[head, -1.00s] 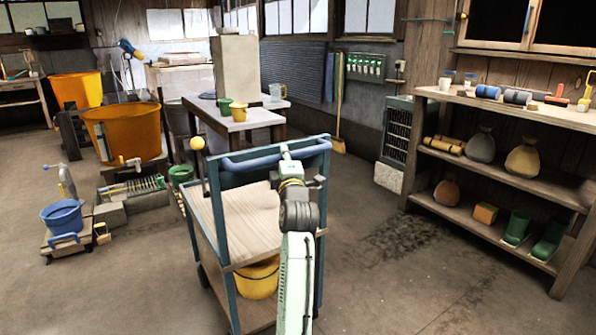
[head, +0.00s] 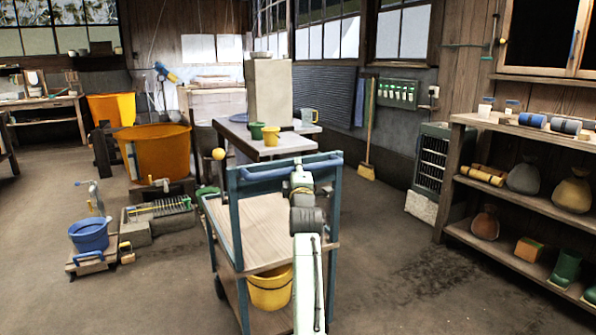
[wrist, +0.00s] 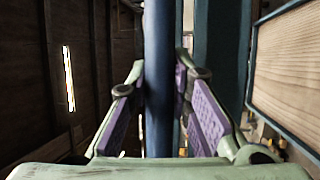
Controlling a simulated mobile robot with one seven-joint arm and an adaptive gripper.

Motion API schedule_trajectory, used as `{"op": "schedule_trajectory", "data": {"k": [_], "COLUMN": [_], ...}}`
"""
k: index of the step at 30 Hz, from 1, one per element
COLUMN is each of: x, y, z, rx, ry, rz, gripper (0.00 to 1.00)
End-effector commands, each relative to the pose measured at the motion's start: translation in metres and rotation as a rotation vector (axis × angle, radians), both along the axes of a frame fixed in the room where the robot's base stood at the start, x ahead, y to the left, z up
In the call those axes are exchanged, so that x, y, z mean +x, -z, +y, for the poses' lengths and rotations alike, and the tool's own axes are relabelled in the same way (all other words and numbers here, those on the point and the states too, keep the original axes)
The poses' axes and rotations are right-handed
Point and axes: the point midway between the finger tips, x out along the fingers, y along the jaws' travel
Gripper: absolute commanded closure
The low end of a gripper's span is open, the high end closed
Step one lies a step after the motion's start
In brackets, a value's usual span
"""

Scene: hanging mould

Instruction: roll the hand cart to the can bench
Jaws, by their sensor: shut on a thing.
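The hand cart (head: 228,215) stands upright in front of me in the head view, with blue posts, wooden shelves and a blue push handle (head: 262,174). My gripper (head: 302,180) is at the right part of this handle. In the wrist view, my gripper (wrist: 160,92) has its purple-padded fingers on both sides of the blue bar (wrist: 158,50), shut on it. A wooden bench (head: 290,150) stands beyond the cart, with a green can (head: 257,131), a yellow can (head: 271,136) and a pale jug (head: 309,116). I cannot tell whether this is the can bench.
A yellow bucket (head: 270,290) sits on the cart's lower shelf. Orange tubs (head: 155,152), a grate (head: 158,211) and a blue bucket (head: 89,235) on a low trolley stand left. A shelf unit (head: 480,121) stands right. Floor between the cart and the shelf unit is clear.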

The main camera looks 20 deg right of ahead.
Motion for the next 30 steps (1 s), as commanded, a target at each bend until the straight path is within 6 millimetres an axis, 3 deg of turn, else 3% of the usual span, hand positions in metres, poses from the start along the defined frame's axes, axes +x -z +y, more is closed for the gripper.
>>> {"op": "schedule_trajectory", "data": {"k": [7, 8, 17, 30], "x": [0.0016, 0.0016, 0.0010, -0.0075], "y": [-0.0027, -0.0027, -0.0019, 0.0008], "z": [0.0020, 0.0020, 0.0015, 0.0032], "rx": [-0.005, -0.005, -0.003, -0.001], "ry": [-0.002, -0.002, -0.002, -0.001], "rz": [-0.001, -0.001, 0.000, -0.001], "gripper": [1.00, 0.81, 0.61, 0.60]}}
